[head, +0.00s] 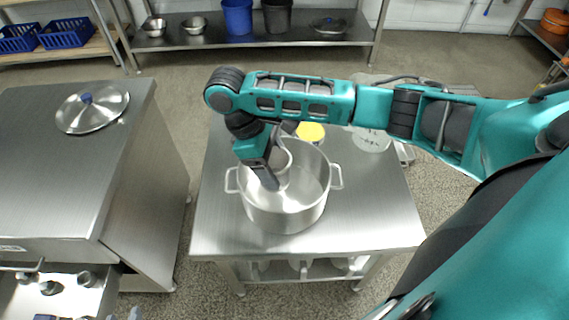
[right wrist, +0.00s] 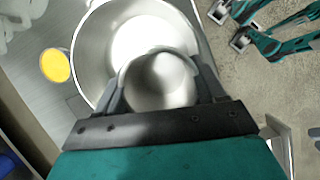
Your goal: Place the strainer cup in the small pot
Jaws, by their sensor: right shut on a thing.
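My right gripper (head: 268,180) points down over the steel pot (head: 300,213), which has two side handles and stands on a steel table. The gripper is shut on the strainer cup (right wrist: 160,82), a round, smooth metal cup. In the head view the cup (head: 283,168) is partly hidden behind the gripper and lies within the outline of the pot's mouth. In the right wrist view the cup sits between the two fingers and overlaps the near part of the pot's rim (right wrist: 80,50). I cannot tell whether the cup touches the pot. My left gripper does not show clearly.
A yellow round thing (head: 311,132) lies behind the pot, beside a pale round item (head: 371,139). The table's front (head: 300,245) is clear. A steel cabinet at left bears a lid (head: 92,108); its drawer (head: 60,290) is open. Buckets and bowls stand on a back shelf (head: 270,38).

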